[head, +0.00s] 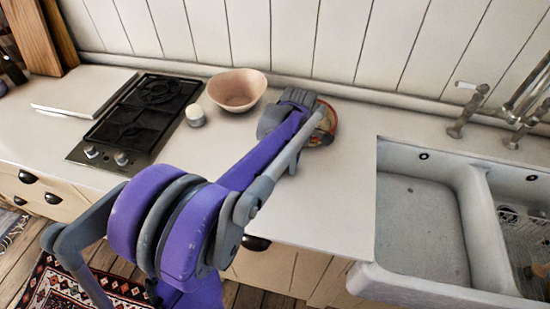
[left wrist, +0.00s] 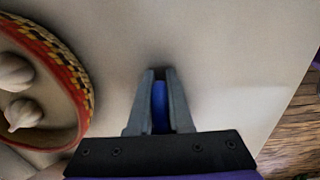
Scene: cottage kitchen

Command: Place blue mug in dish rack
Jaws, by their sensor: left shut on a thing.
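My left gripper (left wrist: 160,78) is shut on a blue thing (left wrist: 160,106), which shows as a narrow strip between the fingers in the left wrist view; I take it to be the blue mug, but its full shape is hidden. In the head view my left arm reaches over the counter and its wrist hides the fingers and the blue thing. A wire rack (head: 520,222), cut off by the right edge, shows in the right sink basin; I cannot tell for sure that it is the dish rack. My right gripper is not in view.
A red-rimmed woven basket (left wrist: 68,62) with garlic lies beside my left gripper. A pinkish bowl (head: 237,90), a small white-topped jar (head: 195,115) and a gas hob (head: 135,118) stand left. Counter (head: 335,185) is bare before the white double sink (head: 420,225); a tap (head: 468,108) rises behind.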

